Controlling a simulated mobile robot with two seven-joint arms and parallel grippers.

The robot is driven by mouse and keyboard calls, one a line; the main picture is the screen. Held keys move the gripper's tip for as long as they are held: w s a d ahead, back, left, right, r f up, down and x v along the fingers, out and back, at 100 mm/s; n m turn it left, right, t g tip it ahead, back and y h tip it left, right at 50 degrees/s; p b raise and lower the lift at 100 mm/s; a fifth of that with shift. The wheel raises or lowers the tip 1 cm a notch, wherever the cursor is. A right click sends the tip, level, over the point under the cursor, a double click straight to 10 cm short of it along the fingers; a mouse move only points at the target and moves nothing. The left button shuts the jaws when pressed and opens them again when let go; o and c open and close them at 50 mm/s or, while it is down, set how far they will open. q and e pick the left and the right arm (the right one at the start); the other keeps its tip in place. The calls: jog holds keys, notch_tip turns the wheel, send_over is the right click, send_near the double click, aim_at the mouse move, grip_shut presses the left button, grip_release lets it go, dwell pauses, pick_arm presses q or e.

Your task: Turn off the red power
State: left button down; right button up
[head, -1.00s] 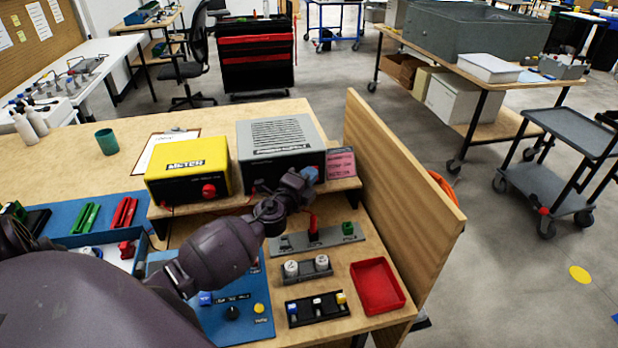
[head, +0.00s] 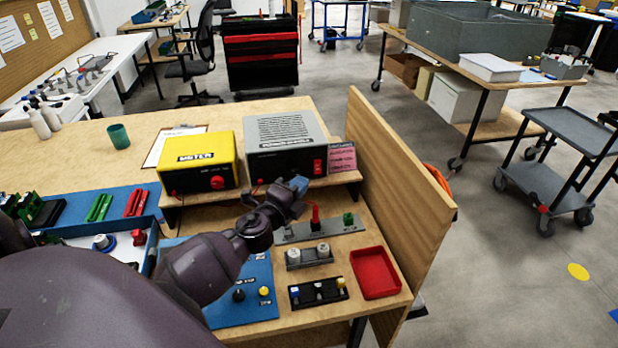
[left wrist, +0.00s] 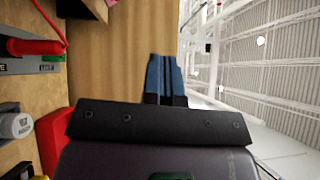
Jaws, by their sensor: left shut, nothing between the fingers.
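The grey power box (head: 283,138) stands on the wooden shelf at the back right of the bench. Its red power switch (head: 317,166) shows on the right of the front face; I cannot tell its position. My left gripper (head: 299,184) has blue fingers and is shut and empty. It is just below and to the left of the switch in the picture, apart from it. In the left wrist view my shut blue fingers (left wrist: 164,76) point at the wooden side panel (left wrist: 130,45); the switch does not show there. My right gripper is not in view.
A yellow meter box (head: 199,161) with a red knob stands left of the grey box. A pink label card (head: 342,157) is to its right. Below are a grey strip with a red plug (head: 315,216), a red tray (head: 375,273) and the wooden side panel (head: 400,165).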

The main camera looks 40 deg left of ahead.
pick_arm(q)
jog(key=shift+s+d+r, duration=0.1)
jog(key=shift+s+r, duration=0.05)
jog(key=shift+s, duration=0.55)
jog(key=shift+s+r, duration=0.1)
jog(key=shift+s, duration=0.55)
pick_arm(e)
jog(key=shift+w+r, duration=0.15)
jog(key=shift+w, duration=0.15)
